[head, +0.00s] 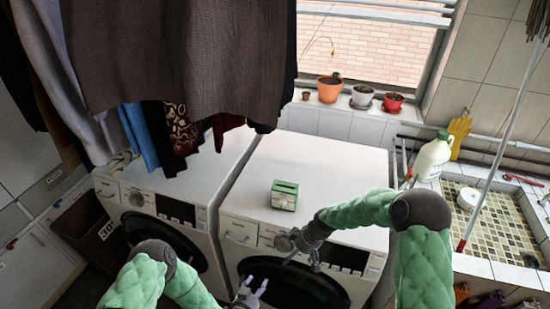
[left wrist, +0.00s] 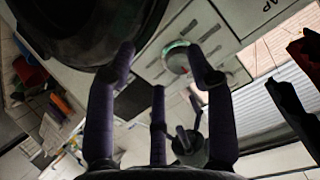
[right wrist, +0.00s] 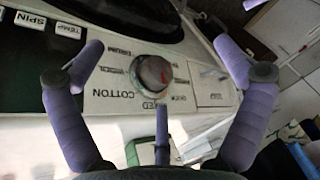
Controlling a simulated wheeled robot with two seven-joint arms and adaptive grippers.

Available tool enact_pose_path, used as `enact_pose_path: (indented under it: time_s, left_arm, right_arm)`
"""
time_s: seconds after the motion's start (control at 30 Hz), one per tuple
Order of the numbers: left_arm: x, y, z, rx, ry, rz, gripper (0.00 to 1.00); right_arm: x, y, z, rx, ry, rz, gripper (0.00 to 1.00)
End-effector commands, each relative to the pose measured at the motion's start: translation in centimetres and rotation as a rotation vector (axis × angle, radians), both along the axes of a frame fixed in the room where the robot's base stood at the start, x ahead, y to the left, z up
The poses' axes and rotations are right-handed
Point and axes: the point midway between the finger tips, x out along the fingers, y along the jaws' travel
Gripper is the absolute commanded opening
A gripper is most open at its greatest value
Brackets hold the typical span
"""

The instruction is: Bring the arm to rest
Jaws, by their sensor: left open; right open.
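My left gripper (head: 250,292) is open and empty, low in front of the right washing machine. In the left wrist view its fingers (left wrist: 160,60) spread with a dial (left wrist: 177,57) visible beyond them. My right gripper (head: 302,258) is open and empty by the front panel of the right washing machine (head: 345,168). In the right wrist view its fingers (right wrist: 155,62) frame the panel's round dial (right wrist: 153,76); I cannot tell whether they touch the panel.
A small green-and-white box (head: 284,194) stands on the right machine. Dark clothes (head: 185,50) hang above the left machine (head: 160,205). A white jug (head: 433,158) stands beside the tiled sink (head: 490,225). Potted plants (head: 330,89) line the sill. A brown basket (head: 88,238) stands at left.

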Motion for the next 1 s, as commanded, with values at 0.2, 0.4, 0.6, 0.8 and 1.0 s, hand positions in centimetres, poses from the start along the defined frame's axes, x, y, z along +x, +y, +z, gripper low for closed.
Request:
enact_pose_path:
  time_s: [0.2, 0.4, 0.6, 0.8, 1.0]
  left_arm:
    - [-2.7, 1.4, -8.6, -0.154, 0.384, 0.109, 0.54]
    - [-7.4, 2.5, -13.8, -0.280, 0.734, 0.269, 0.54]
    - [-13.1, 3.1, -16.8, -0.372, 1.041, 0.454, 0.54]
    - [-16.7, 3.2, -17.5, -0.415, 1.211, 0.576, 0.54]
    - [-17.5, 3.2, -17.3, -0.422, 1.244, 0.602, 0.54]
  right_arm:
    - [-7.7, -1.2, -12.1, 0.013, 0.133, -0.283, 1.00]
    - [-14.9, -1.9, -19.8, 0.025, 0.241, -0.544, 1.00]
    - [-21.6, -2.3, -24.8, 0.037, 0.335, -0.782, 1.00]
    - [-25.2, -2.5, -26.5, 0.044, 0.385, -0.916, 1.00]
    - [-25.8, -2.5, -26.5, 0.047, 0.394, -0.942, 1.00]
